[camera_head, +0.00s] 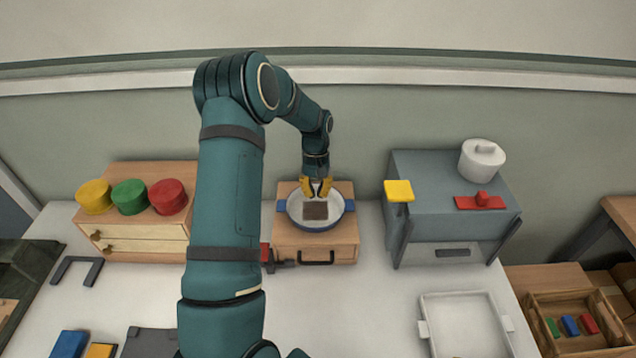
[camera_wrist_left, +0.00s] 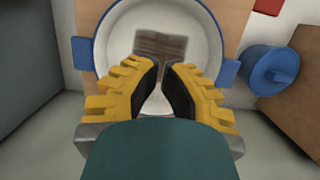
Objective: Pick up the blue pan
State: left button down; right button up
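The blue pan (camera_head: 298,223) is round with a pale inside and a blue handle on each side. It sits on a small wooden box (camera_head: 340,240) in the head view. A brown block (camera_head: 316,210) lies in it. My left gripper (camera_head: 316,190), with yellow fingers, points down over the pan's far part. The wrist view shows the gripper (camera_wrist_left: 163,68) with a gap between its fingertips and nothing held. The pan (camera_wrist_left: 103,55) and the block (camera_wrist_left: 160,45) lie beyond the tips there; whether the tips touch the pan is unclear. My right gripper is not in view.
A wooden drawer cabinet (camera_head: 140,238) with yellow, green and red round pieces stands left. A grey cabinet (camera_head: 430,220) stands right, bearing a white lidded pot (camera_head: 482,158). A white tray (camera_head: 465,325) lies front right. The wrist view shows a blue knobbed piece (camera_wrist_left: 268,70) beside the pan.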

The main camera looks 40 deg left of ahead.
aim_at(317, 226)
pick_arm(q)
jog(key=x, duration=0.5)
jog(key=shift+d+f, duration=0.1)
jog(key=shift+f, duration=0.2)
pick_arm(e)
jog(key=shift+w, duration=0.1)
pick_arm(q)
jog(key=s+d, duration=0.2)
jog(key=shift+s+d+r+p, duration=0.15)
jog(key=shift+s+p, duration=0.15)
jog(key=shift+s, duration=0.1)
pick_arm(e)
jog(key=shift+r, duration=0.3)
pick_arm(q)
jog(key=shift+d, duration=0.15)
